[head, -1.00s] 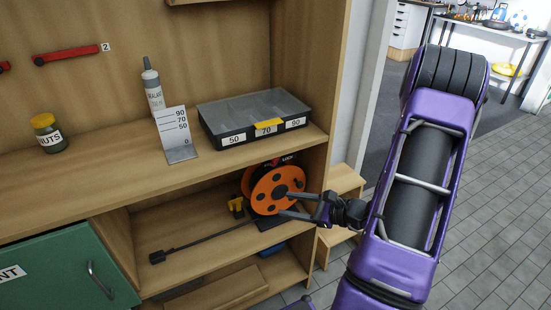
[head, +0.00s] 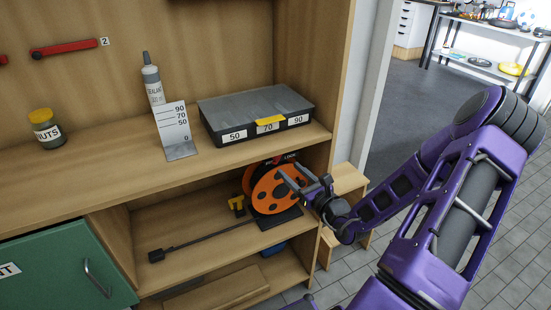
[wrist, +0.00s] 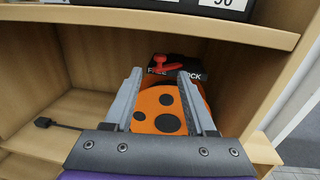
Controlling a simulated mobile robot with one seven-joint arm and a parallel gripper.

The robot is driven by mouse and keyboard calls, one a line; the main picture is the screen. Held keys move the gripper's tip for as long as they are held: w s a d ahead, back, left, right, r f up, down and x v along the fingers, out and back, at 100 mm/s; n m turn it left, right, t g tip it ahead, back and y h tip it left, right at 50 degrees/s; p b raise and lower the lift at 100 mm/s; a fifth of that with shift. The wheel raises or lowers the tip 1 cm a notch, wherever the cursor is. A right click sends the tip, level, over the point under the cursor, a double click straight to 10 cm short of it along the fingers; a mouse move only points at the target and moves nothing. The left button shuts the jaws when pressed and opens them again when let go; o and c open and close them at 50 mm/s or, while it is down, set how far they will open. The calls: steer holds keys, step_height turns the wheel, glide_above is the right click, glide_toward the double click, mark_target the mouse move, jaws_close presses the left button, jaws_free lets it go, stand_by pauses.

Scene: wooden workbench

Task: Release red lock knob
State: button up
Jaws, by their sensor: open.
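The red lock knob (wrist: 163,63) shows in the wrist view at the top of the orange cable reel (wrist: 158,108), in front of a black plate (wrist: 190,68) lettered "FREE" and "LOCK". The knob is nearer the "FREE" side. In the head view the orange reel (head: 268,192) stands on the shelf below the worktop, and my arm partly hides its right side. My gripper (head: 293,172) is in front of the reel, its fingers pointing at it. In the wrist view my gripper (wrist: 160,88) is open, its fingers apart with the knob ahead between them; I see no contact.
The worktop (head: 110,160) edge runs above the reel. On it stand a grey case (head: 255,112), a scale plate (head: 176,135), a sealant bottle (head: 153,85) and a nuts jar (head: 45,128). The cabinet side wall is close on the right. A cable with a plug (head: 157,256) lies left.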

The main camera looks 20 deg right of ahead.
mark_target(277, 158)
steer(key=w, duration=0.6)
steer(key=w+a+b, duration=0.1)
steer(key=w, duration=0.1)
steer(key=shift+w+a, duration=0.1)
steer(key=shift+w, duration=0.3)
jaws_close()
